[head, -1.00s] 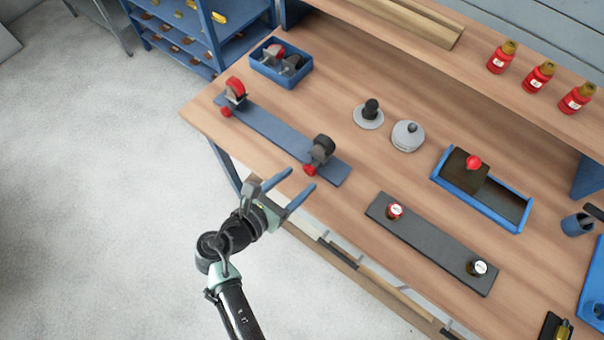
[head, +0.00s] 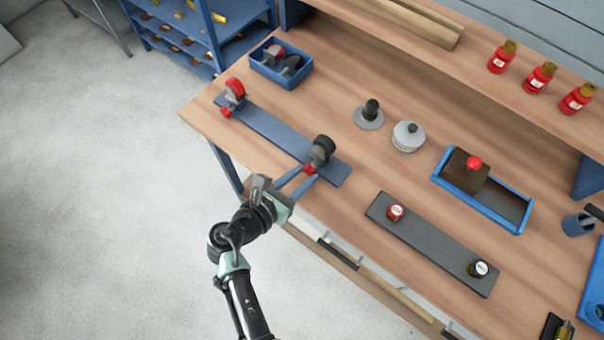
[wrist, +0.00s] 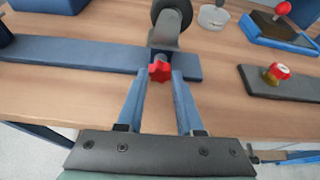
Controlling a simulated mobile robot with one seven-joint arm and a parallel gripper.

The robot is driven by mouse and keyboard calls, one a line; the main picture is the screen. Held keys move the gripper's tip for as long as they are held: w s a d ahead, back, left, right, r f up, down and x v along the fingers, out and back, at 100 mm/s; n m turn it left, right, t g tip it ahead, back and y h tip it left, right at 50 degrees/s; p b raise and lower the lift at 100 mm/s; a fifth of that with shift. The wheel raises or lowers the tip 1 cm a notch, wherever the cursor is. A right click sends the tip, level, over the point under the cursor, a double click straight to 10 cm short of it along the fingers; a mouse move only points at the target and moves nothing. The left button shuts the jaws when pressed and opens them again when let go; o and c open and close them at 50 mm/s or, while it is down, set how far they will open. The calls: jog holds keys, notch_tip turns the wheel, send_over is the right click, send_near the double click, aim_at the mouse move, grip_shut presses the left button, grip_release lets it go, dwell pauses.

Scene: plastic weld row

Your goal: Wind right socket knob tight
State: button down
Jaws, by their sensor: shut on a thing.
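The right socket knob is a small red star-shaped knob (head: 309,170), also in the wrist view (wrist: 160,72). It sits at the front of the right socket, below a grey caster with a dark wheel (head: 321,150), which also shows in the wrist view (wrist: 172,22). The socket is at the right end of a blue plank (head: 270,131). My gripper (head: 303,180) reaches in from the bench's front edge. Its two blue fingers are shut on the knob, one tip at each side, as the wrist view (wrist: 160,78) shows.
A caster with a red wheel (head: 235,88) and red knob stands at the plank's left end. A blue bin (head: 281,78) holds loose casters. A dark board (head: 430,243) with two small jars lies to the right. The floor in front of the bench is clear.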

jog(key=shift+d, duration=0.1)
jog(key=shift+s+m+t+y, duration=0.1)
jog(key=shift+m+t+y, duration=0.2)
jog(key=shift+m, duration=0.4)
jog(key=shift+d+f+m+t+y+b, duration=0.2)
jog(key=shift+m+t+y+b, duration=0.25)
jog(key=shift+m, duration=0.45)
jog(key=shift+s+f+m+t+y+b, duration=0.1)
jog(key=shift+m+t+y+b, duration=0.35)
jog(key=shift+m+b, duration=0.65)
jog(key=shift+m+t+y+b, duration=0.3)
jog(key=shift+m+t+b, duration=0.15)
jog(key=shift+b, duration=0.4)
jog(key=shift+r, duration=0.2)
jog(key=c, duration=0.6)
grip_release()
jog(key=shift+o, duration=0.2)
jog(key=shift+f, duration=0.1)
